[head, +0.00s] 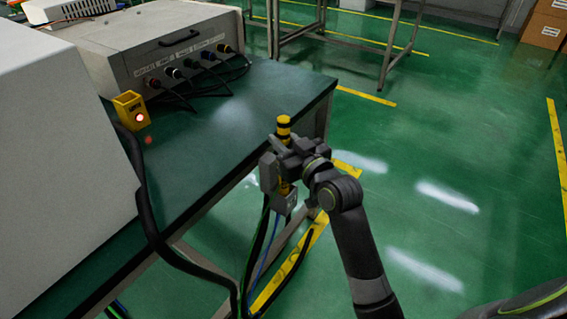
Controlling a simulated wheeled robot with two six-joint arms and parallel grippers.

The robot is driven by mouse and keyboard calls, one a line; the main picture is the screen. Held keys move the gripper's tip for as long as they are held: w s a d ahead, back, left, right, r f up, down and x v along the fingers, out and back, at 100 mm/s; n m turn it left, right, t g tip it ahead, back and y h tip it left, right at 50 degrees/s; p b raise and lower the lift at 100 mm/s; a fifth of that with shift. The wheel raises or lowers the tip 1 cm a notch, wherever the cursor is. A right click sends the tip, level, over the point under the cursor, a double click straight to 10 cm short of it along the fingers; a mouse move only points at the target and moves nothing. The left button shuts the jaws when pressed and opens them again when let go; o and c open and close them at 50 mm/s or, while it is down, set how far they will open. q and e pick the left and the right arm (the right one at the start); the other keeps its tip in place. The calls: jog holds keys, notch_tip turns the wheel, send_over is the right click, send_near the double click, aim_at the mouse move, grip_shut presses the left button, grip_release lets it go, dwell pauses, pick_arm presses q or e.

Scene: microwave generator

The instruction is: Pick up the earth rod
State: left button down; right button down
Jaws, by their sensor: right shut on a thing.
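The earth rod (284,127) shows as a yellow and black banded rod standing roughly upright near the right edge of the green-topped table. My right gripper (286,155) is shut on it and covers its middle part. A yellow strip of the rod shows below the jaws, in front of or inside a grey bracket (267,181). I cannot tell whether the rod touches the bracket. My left gripper is not in view.
A large grey cabinet (65,150) stands on the table (215,165) at the left. Behind it is a grey box with cables (160,55). A yellow holder (130,110) with a red light sits between. Cables hang below the rod. Open floor lies right.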

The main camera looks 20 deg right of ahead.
aim_at(284, 117)
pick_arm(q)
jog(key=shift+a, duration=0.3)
pick_arm(e)
jog(key=shift+r, duration=0.1)
